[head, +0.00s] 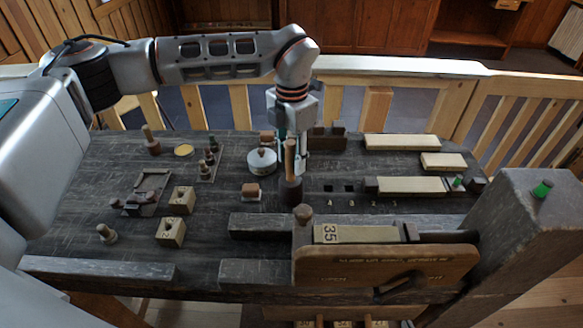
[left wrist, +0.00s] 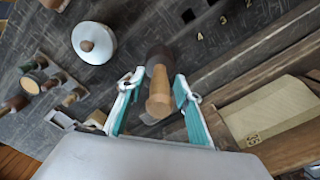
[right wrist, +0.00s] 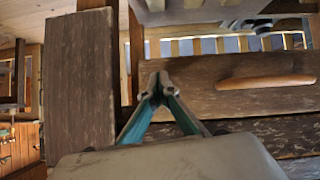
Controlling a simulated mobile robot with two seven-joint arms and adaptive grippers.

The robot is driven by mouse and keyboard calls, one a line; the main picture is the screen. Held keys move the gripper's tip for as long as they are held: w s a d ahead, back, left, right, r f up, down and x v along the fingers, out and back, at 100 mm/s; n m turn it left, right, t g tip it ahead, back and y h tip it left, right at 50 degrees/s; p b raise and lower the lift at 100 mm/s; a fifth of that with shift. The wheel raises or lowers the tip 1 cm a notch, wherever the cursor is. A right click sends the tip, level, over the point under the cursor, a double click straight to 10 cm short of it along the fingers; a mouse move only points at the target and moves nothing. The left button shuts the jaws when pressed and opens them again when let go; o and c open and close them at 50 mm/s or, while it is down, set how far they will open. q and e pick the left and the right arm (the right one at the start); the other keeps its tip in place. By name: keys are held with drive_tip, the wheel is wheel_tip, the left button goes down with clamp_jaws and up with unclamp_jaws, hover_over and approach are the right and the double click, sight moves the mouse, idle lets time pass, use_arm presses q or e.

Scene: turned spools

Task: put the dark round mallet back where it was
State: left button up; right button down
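The dark round mallet, with a dark cylindrical head (head: 290,190) and a tan wooden handle (head: 289,160), is upright with its head down at the bench top, right of the white round pot. In the left wrist view the handle (left wrist: 159,98) points toward the camera, and the dark head shows behind it. My left gripper (head: 292,160) is above the head, with its fingers on either side of the handle. In the left wrist view small gaps show between handle and fingers, so it is open around it. My right gripper (right wrist: 158,80) is shut and empty, outside the head view.
The white round pot (head: 262,162) and a brown-topped block (head: 251,191) stand close to the mallet. Square holes (head: 349,188) and pale boards (head: 400,142) lie to the right. A wooden plane-like piece (head: 385,268) is at the front. Pale blocks (head: 171,232) stand left.

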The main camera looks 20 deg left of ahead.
sight(291, 142)
use_arm(q)
wheel_tip(291, 142, up, 8)
drive_tip(key=shift+r+b, duration=0.1)
drive_tip(key=shift+b, duration=0.2)
drive_tip(key=shift+s, duration=0.1)
